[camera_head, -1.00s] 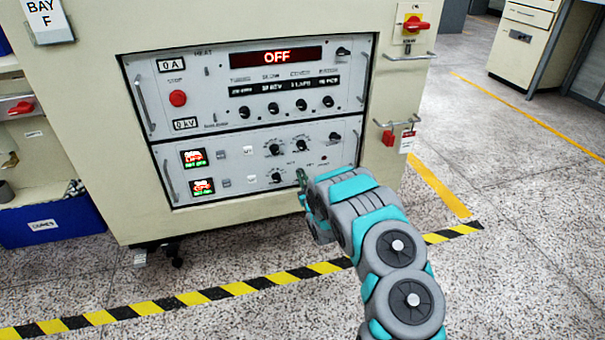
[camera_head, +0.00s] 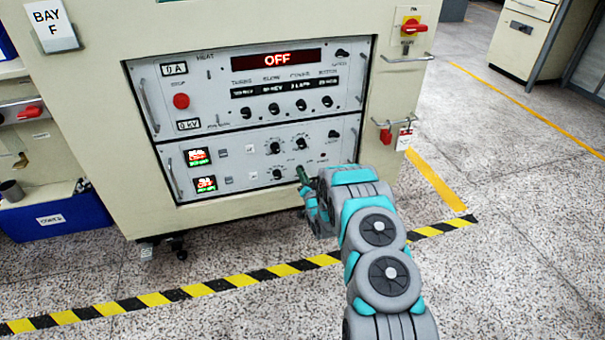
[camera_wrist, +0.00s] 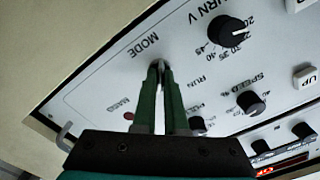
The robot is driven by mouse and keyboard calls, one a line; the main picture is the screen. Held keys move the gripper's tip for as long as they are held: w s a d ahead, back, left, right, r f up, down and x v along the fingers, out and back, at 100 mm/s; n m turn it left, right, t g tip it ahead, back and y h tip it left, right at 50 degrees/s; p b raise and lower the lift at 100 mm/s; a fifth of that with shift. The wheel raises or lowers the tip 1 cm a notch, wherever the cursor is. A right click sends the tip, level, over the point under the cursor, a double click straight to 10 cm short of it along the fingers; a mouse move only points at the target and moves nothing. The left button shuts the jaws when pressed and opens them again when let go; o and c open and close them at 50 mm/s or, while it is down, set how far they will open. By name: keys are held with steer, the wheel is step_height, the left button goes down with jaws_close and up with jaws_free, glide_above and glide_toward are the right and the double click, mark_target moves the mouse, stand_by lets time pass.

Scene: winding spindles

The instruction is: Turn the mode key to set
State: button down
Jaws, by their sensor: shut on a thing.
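The mode key is on the lower panel (camera_head: 240,176) of the cream cabinet, under the "MODE" label (camera_wrist: 146,45) in the wrist view. My gripper (camera_wrist: 160,68) is shut on the key at the panel face, with its two green fingers close together at the tips. The fingers hide most of the key, so its angle cannot be told. "RUN" shows right of the fingertips; the "SET" mark is not legible. In the head view my gripper (camera_head: 302,176) meets the panel's lower right part.
Black knobs sit close by, the "TURN V" knob (camera_wrist: 232,30) and the speed knob (camera_wrist: 250,103) among them. The upper panel shows a red "OFF" display (camera_head: 277,59) and a red stop button (camera_head: 181,101). A striped floor line (camera_head: 240,281) runs before the cabinet.

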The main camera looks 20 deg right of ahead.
steer(key=shift+m, duration=0.6)
steer(key=c, duration=1)
jaws_free()
steer(key=shift+o, duration=0.2)
steer(key=shift+s, duration=0.1)
steer(key=s, duration=0.7)
steer(key=shift+s, duration=0.3)
